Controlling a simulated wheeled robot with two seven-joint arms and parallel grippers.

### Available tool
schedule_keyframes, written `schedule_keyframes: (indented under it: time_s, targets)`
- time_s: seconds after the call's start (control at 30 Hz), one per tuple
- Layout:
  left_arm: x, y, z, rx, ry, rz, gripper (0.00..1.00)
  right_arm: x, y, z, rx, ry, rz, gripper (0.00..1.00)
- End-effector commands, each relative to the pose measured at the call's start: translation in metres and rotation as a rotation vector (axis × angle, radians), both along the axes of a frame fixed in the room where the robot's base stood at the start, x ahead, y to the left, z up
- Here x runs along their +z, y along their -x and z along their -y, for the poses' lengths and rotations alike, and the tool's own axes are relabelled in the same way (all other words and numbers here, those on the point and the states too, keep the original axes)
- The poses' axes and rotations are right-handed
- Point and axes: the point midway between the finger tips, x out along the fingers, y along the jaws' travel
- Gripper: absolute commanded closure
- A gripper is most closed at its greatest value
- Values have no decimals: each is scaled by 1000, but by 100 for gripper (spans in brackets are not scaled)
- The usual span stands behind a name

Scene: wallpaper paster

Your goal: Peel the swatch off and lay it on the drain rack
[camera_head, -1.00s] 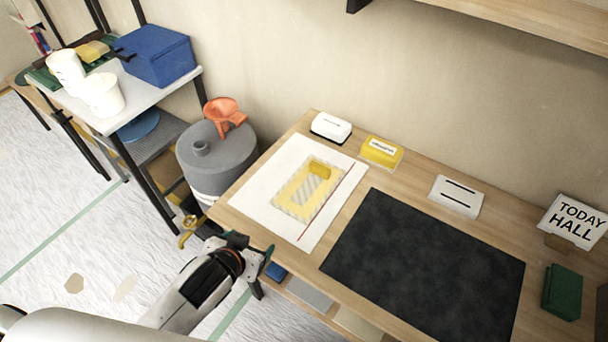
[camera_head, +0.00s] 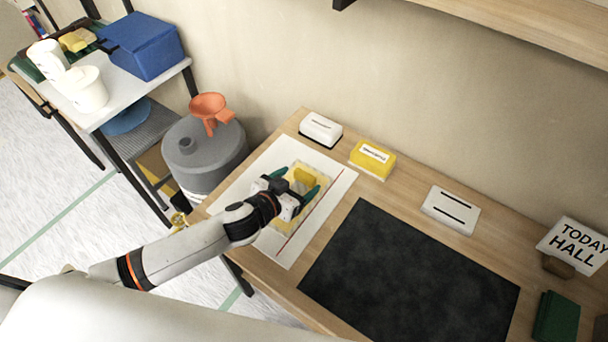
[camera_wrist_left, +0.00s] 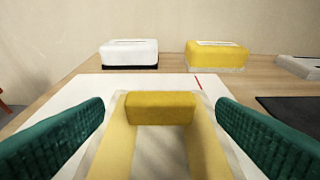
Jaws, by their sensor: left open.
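The swatch (camera_head: 288,220), pale with a yellow border, lies flat on a white sheet (camera_head: 237,192) on the wooden bench; my left gripper partly hides it in the head view. A yellow block (camera_head: 305,176) sits at its far end and shows in the wrist view (camera_wrist_left: 160,108). My left gripper (camera_head: 298,181) is open above the swatch, its teal fingers on either side of the block with gaps to both. I cannot tell for certain which thing is the drain rack; a grey mesh shelf (camera_head: 153,137) is under the white table at left. My right gripper is not in view.
A dark mat (camera_head: 410,275) lies right of the sheet. A white box (camera_head: 321,129), yellow box (camera_head: 372,158) and slotted white plate (camera_head: 451,209) stand along the back. A grey drum (camera_head: 205,155) with an orange funnel (camera_head: 209,108) stands between bench and white table (camera_head: 125,100).

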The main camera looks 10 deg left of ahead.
Motion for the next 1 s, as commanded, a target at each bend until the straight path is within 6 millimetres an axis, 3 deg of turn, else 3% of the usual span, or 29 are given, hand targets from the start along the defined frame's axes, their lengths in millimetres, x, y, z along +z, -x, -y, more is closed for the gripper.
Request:
schedule_keyframes:
  time_s: [0.23, 0.63, 0.93, 1.0]
  targets:
    - [-12, -28, 11, 0, -1, 0, 20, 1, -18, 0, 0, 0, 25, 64]
    - [-15, -34, 14, -1, 0, 0, 20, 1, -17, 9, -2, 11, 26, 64]
    - [-15, -33, 14, 0, -1, 0, 67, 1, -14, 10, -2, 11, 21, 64]
    - [-15, -33, 14, 0, -1, 0, 69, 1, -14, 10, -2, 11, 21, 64]
